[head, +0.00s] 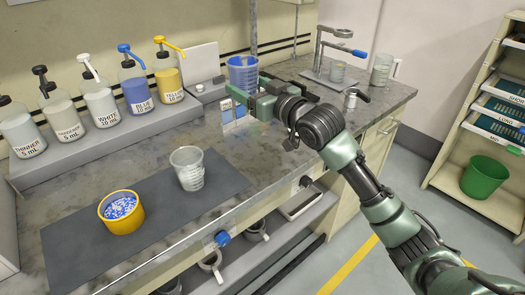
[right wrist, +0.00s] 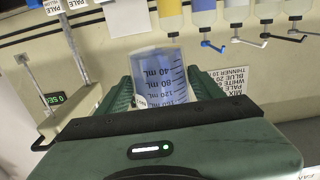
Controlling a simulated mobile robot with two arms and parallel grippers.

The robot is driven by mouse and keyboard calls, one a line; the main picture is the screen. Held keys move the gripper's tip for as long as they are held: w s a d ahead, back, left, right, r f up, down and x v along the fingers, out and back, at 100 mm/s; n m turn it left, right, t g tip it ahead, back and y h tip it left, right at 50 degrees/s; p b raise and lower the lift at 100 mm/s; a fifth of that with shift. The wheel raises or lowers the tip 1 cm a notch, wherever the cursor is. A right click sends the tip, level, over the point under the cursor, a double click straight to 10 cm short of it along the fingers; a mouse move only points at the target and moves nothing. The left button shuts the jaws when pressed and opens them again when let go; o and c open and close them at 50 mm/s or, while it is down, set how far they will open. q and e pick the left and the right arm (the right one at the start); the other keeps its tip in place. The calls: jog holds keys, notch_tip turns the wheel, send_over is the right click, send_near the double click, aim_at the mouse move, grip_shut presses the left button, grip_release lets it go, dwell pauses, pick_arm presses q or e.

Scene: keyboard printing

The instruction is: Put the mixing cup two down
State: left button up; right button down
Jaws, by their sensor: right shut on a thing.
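My right gripper (head: 246,88) is shut on a clear mixing cup (head: 242,70) with blue contents. It holds the cup upright near the back of the bench, above small blue-and-white items (head: 232,112). In the right wrist view the cup (right wrist: 160,72), with its mL marks, sits between the green fingers. I cannot read a number two on it. A second clear cup (head: 188,170) stands on the dark mat, apart from the gripper. My left gripper is not in view.
A yellow tub (head: 121,212) stands on the dark mat (head: 75,250). Several pump bottles, including the blue one (head: 138,92), line the back left. A stand with a blue handle (head: 333,52) and a clear beaker (head: 381,69) are at the far right.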

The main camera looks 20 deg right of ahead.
send_over(251, 160)
notch_tip(251, 160, down, 14)
jog(key=shift+a+f, duration=0.1)
jog(key=shift+f, duration=0.55)
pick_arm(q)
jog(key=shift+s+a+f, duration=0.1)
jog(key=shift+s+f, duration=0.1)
pick_arm(e)
jog(key=shift+f, duration=2)
jog(key=shift+f, duration=0.1)
jog(key=shift+c, duration=1.3)
grip_release()
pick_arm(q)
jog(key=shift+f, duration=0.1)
